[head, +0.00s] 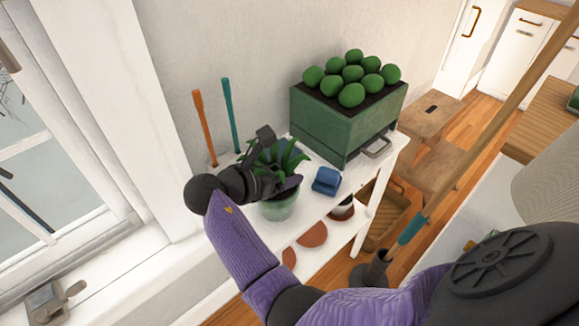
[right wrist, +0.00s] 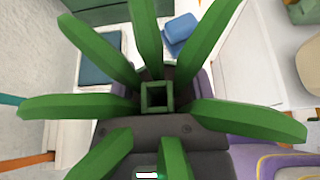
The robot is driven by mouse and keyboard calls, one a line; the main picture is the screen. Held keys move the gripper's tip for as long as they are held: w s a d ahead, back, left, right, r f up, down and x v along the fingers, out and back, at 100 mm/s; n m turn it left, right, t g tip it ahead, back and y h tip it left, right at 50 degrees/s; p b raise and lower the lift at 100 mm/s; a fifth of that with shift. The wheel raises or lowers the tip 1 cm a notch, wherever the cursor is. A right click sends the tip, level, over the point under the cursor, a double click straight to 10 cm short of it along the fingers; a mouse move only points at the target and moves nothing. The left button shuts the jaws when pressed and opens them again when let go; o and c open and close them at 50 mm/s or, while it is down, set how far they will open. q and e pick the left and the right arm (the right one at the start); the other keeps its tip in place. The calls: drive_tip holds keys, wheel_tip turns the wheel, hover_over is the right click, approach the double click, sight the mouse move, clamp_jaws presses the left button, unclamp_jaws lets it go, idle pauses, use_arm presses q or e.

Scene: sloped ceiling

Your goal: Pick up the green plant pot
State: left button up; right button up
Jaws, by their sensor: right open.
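The green plant pot (head: 279,208) stands upright near the front of a white shelf table in the head view. Its plant has long green leaves that spread over the rim. My right gripper (head: 277,162) is open at the plant, among the leaves and above the pot's rim. The black wrist covers part of the plant. In the right wrist view, the plant's leaves (right wrist: 255,118) fan out across the picture and hide much of the gripper and all of the pot. I cannot tell whether the fingers touch the pot. My left gripper is not in view.
On the white table (head: 318,208), a green planter box (head: 330,128) with round green plants stands behind the pot. A small blue object (head: 326,181) lies right of the pot. Orange (head: 204,127) and teal (head: 230,115) sticks stand behind. A window is at left.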

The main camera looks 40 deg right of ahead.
drive_tip(key=shift+a+r, duration=0.1)
drive_tip(key=shift+c, duration=0.3)
clamp_jaws()
idle(0.9)
